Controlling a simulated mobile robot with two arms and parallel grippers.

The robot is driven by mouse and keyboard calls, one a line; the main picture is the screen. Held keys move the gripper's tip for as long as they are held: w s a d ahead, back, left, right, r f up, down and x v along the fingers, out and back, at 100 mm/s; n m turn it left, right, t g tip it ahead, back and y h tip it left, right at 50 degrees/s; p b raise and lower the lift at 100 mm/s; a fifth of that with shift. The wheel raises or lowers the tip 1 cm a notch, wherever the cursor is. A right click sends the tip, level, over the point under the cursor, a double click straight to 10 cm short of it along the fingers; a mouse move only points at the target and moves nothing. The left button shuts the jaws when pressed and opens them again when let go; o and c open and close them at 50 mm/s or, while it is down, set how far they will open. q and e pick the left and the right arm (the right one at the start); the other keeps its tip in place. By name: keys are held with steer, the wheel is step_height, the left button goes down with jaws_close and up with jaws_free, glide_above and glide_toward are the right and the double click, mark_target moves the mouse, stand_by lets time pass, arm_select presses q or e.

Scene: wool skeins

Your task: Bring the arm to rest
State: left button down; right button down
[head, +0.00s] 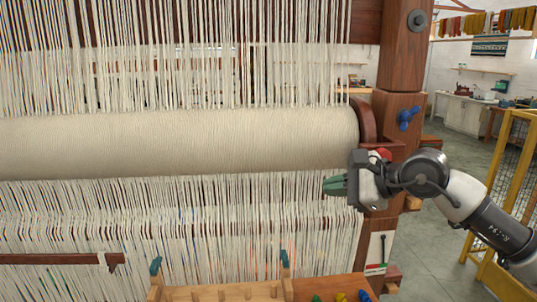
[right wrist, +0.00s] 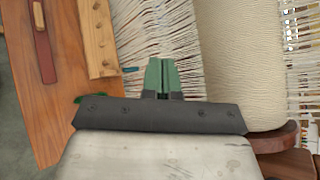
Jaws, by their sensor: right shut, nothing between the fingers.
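My right gripper (head: 335,186) has green fingers and is shut and empty. It is in front of the loom's lower white threads, just below the right end of the cream cloth roll (head: 180,142). My right arm comes in from the right edge of the head view. In the right wrist view the green fingers (right wrist: 160,76) are closed together, with the white threads (right wrist: 155,30) beyond them and the cream roll (right wrist: 238,60) to their right. I cannot tell whether the fingers touch the threads. My left gripper does not show.
The loom's wooden post (head: 403,65) with a blue handle (head: 408,117) stands behind my right wrist. A wooden rack (head: 225,292) with blue-topped pegs is below. A yellow mesh guard (head: 508,150) stands at the right. Grey floor (head: 435,245) is open between post and guard.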

steer(key=s+a+f+m+t+y, duration=0.2)
steer(key=s+a+m+t+y, duration=0.45)
steer(key=m, duration=0.85)
steer(key=s+d+f+m+h, duration=0.2)
steer(key=d+f+m+h, duration=0.2)
steer(key=f+m+h, duration=0.45)
steer(key=s+d+f+m+t+h, duration=0.15)
steer(key=d+f+m+h, duration=0.35)
steer(key=m, duration=0.7)
steer(key=s+d+f+m+h, duration=0.35)
steer(key=f+m, duration=0.45)
steer(key=m, duration=0.3)
steer(key=s+d+f+m+g, duration=0.1)
steer(key=s+f+m+g, duration=0.4)
steer(key=s+f, duration=0.4)
steer(key=s+f+m+g, duration=0.3)
steer(key=s+f+g, duration=0.35)
steer(key=s, duration=0.55)
step_height(320, 180, down, 24)
steer(key=g, duration=0.2)
steer(key=s+d+f+n+g, duration=0.1)
steer(key=s+d+f, duration=0.2)
steer(key=s+f, duration=1.3)
steer(key=shift+s+f+b, duration=0.25)
steer(key=shift+f+b, duration=0.1)
steer(key=shift+f, duration=0.45)
